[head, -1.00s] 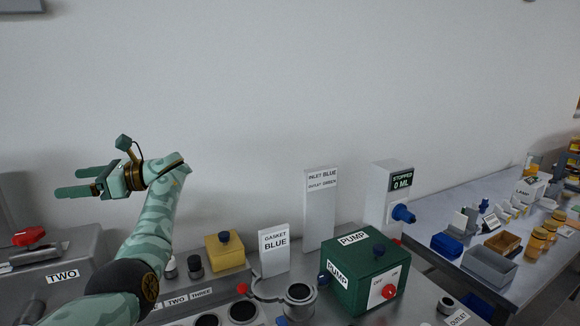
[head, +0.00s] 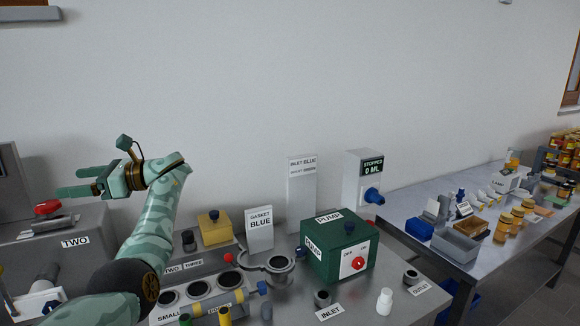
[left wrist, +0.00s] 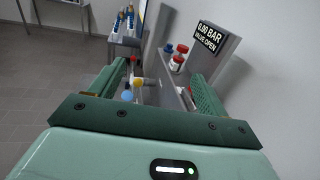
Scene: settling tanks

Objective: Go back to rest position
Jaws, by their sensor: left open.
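In the left wrist view the green fingers of the left gripper (left wrist: 155,85) frame the scene, open and empty. My left forearm bends up from the lower left of the head view and covers part of the bench. My right gripper is not in the head view.
A green pump box (head: 338,250) stands on the bench, with a gasket sign (head: 259,230) and a yellow block (head: 214,234) to its left. A white bottle (head: 384,301) is at the front. A second table (head: 400,213) with bins and jars is at right. The wall area above is clear.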

